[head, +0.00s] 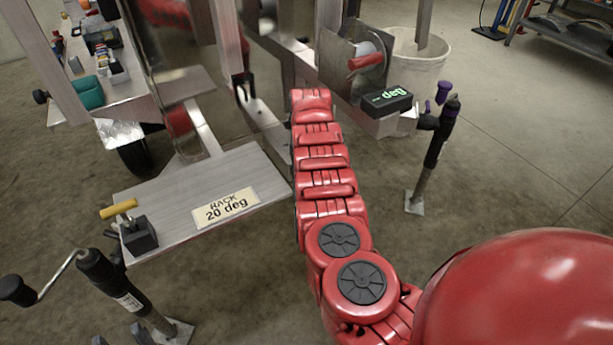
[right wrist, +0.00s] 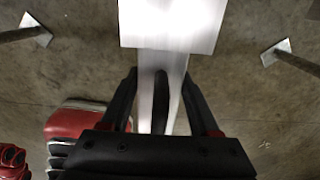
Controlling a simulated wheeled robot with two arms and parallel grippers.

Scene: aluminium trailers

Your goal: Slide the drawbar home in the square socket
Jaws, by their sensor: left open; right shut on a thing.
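The bar runs up the picture under a bright flat metal piece (right wrist: 172,24). A dark strip lies along the bar between the fingers. I cannot make out the square socket's mouth or whether the bar is in it.
A flat board marked "RACK 20 deg" (head: 180,205) carries a yellow-handled clamp (head: 125,212). A "deg" readout box (head: 386,101) sits at right. Jack stands (head: 125,290) and (head: 435,150) flank the work. A white bucket (head: 425,70) stands behind.

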